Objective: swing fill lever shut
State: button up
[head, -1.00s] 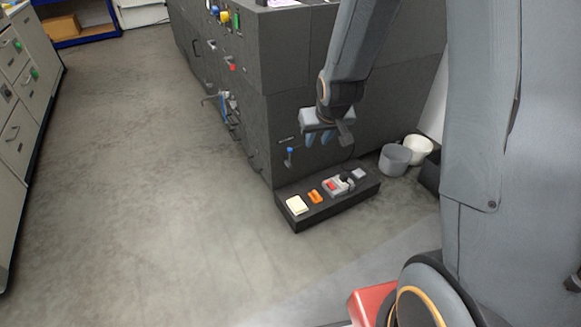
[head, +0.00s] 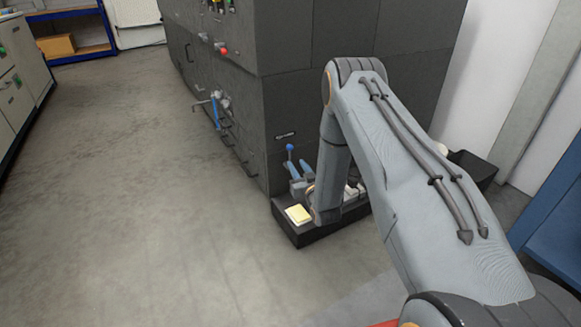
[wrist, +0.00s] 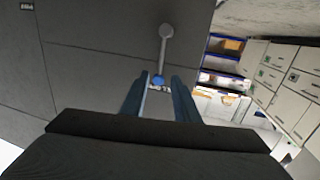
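A short lever with a blue knob (head: 290,147) is on the dark machine's near end face, below a small label. I take it as the fill lever; its lettering is too small to read. In the wrist view the grey rod (wrist: 163,46) runs from a round pivot to the blue knob (wrist: 158,79). My gripper (head: 299,171) is open just below the knob in the head view. In the wrist view my gripper (wrist: 158,92) has one finger on each side of the knob, with gaps visible. I cannot tell whether either finger touches it.
A black tray (head: 298,237) stands on the floor against the machine, with a cream block (head: 298,214) at its left end; my arm hides much of the rest. A blue-handled valve (head: 215,112) is on the machine's long side. The floor at left is clear.

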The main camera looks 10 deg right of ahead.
aim_at(290, 155)
jog(key=w+b, duration=0.1)
jog(key=w, duration=0.1)
jog(key=w+b, duration=0.1)
jog(key=w, duration=0.2)
jog(key=w+a+f+b, duration=0.1)
jog(key=w, duration=0.1)
jog(key=shift+w, duration=0.4)
jog(key=shift+c, duration=0.4)
grip_shut()
